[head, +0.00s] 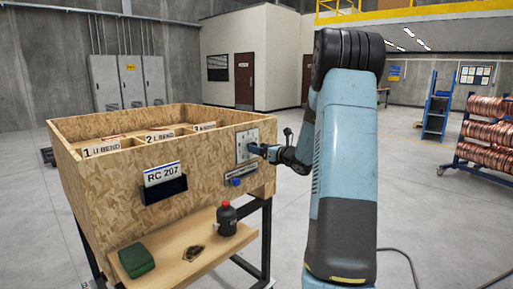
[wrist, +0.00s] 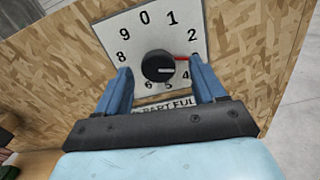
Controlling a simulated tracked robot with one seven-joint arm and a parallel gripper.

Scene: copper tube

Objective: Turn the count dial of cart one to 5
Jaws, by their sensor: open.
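The count dial is on a white plate (head: 243,147) on the plywood front of the crate-like cart (head: 105,200). In the wrist view, the plate (wrist: 143,28) carries digits around a black round knob (wrist: 155,66). A red pointer reaches right from the knob to between 2 and 4, where 3 would sit; my right finger partly hides that spot. The 7 is hidden by the left finger. My gripper (wrist: 160,68) is open, with one finger on each side of the knob and a gap visible on both sides. In the head view my gripper (head: 263,151) is close in front of the plate.
A slide label with a blue part (head: 237,182) sits below the dial. The RC 207 card holder (head: 165,183) is left of it.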

